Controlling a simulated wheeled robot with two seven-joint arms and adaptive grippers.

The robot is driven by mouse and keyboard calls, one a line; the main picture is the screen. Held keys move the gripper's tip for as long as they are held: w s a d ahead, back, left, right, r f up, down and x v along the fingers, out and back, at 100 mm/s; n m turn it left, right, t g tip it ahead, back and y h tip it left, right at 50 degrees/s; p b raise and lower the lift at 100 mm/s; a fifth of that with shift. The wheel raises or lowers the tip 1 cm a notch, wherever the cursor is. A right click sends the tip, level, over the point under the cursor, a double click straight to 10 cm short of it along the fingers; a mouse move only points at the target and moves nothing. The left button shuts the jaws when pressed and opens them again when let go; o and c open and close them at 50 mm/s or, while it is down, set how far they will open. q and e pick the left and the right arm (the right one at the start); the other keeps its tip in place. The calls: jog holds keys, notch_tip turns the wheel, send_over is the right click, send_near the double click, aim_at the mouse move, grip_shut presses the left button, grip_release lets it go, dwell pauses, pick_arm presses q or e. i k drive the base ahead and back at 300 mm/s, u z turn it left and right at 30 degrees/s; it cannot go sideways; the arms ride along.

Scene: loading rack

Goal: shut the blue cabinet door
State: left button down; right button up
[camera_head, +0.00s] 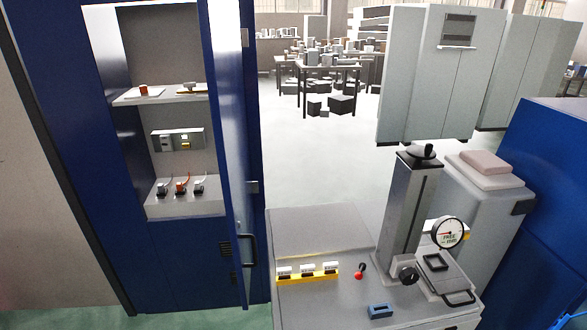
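The blue cabinet (60,40) stands at the left with its front open. Its blue door (232,130) is hinged on the right side of the opening and stands swung outward, seen nearly edge-on. A dark handle (250,262) is low on the door. Inside the cabinet are a shelf (165,94) with small items, a panel with outlets or switches (178,139), and several small devices with cables on the bottom ledge (185,206). Neither of my grippers shows in the head view.
A grey bench (320,230) stands close to the right of the door, with a column-mounted dial gauge (447,232), a yellow strip of connectors (307,276) and a blue block (380,311). Grey lockers (440,80) and a cluttered table (318,66) are behind. Open floor lies between.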

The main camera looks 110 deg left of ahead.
aim_at(219, 20)
jog(key=i, duration=0.9)
jog(key=u, duration=4.3)
jog(key=i, duration=0.5)
jog(key=u, duration=0.65)
